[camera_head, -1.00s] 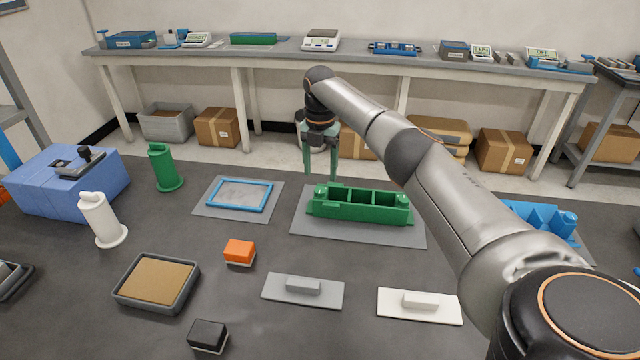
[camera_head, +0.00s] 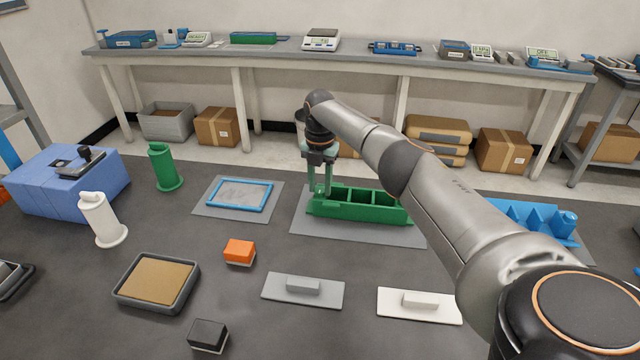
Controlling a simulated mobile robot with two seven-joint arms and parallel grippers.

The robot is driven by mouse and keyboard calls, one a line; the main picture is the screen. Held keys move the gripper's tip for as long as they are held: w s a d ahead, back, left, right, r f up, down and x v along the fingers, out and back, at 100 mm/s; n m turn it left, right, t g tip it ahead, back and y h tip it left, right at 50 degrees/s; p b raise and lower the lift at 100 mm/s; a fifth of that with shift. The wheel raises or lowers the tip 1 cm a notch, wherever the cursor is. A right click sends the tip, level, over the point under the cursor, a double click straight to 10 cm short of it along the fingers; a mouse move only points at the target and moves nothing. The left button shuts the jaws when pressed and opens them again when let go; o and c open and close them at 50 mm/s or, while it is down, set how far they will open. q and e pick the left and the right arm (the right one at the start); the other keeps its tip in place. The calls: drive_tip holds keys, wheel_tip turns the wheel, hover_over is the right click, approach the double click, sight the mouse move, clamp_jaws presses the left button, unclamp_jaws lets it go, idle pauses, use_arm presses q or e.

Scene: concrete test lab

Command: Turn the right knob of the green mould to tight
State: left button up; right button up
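The green mould (camera_head: 358,208) lies on a grey mat, a long block with open compartments and a round knob at each end. My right gripper (camera_head: 320,188) points down at the mould's left end in the picture. Its two fingers stand close on either side of the knob there and appear shut on it; they hide most of that knob. The other knob (camera_head: 402,199), at the mould's right end in the picture, is free. My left gripper is out of view.
A blue mould (camera_head: 535,218) lies to the right, partly behind my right arm. A blue frame (camera_head: 240,208) lies on a mat to the left. Grey and white floats (camera_head: 418,306), an orange block (camera_head: 239,252) and a sand tray (camera_head: 122,298) lie in front.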

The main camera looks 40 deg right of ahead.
clamp_jaws()
